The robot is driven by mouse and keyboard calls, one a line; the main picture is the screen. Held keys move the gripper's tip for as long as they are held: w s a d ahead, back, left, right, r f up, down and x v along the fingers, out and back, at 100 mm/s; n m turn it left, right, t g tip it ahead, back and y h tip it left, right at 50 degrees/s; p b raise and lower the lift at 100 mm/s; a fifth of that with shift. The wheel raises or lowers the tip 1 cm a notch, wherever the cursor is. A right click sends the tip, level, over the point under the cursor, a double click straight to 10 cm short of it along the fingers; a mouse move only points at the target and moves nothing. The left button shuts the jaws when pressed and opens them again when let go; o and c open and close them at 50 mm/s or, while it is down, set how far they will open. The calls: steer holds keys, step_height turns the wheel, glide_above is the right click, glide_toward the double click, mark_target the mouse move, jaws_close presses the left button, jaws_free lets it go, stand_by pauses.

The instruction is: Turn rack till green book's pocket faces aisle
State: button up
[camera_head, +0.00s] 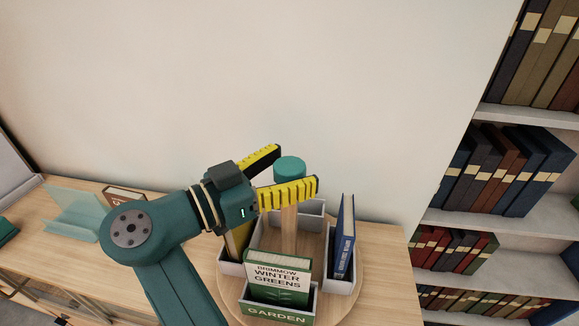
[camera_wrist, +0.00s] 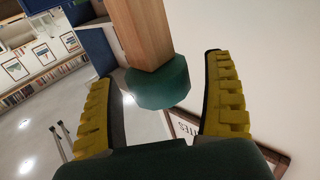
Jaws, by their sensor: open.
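The rack is a round wooden turntable (camera_head: 352,290) with grey pockets around a wooden post (camera_head: 289,230) topped by a teal knob (camera_head: 290,166). The green book (camera_head: 277,278), "Brimmow Winter Greens", stands in the pocket labelled GARDEN (camera_head: 277,314), on the near side in the head view. My gripper (camera_head: 298,164) is open at the top of the post. Its yellow fingers lie either side of the knob in the picture. In the wrist view, the knob (camera_wrist: 158,84) and post (camera_wrist: 140,30) show between the fingers, with no clear contact.
A blue book (camera_head: 345,236) stands in the right pocket; a yellowish book (camera_head: 238,243) is partly behind my gripper at left. A clear stand (camera_head: 75,213) and a reddish-brown book (camera_head: 124,195) are on the table at left. Bookshelves (camera_head: 500,225) fill the right.

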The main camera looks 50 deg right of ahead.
steer(key=shift+a, duration=0.1)
steer(key=v, duration=1.2)
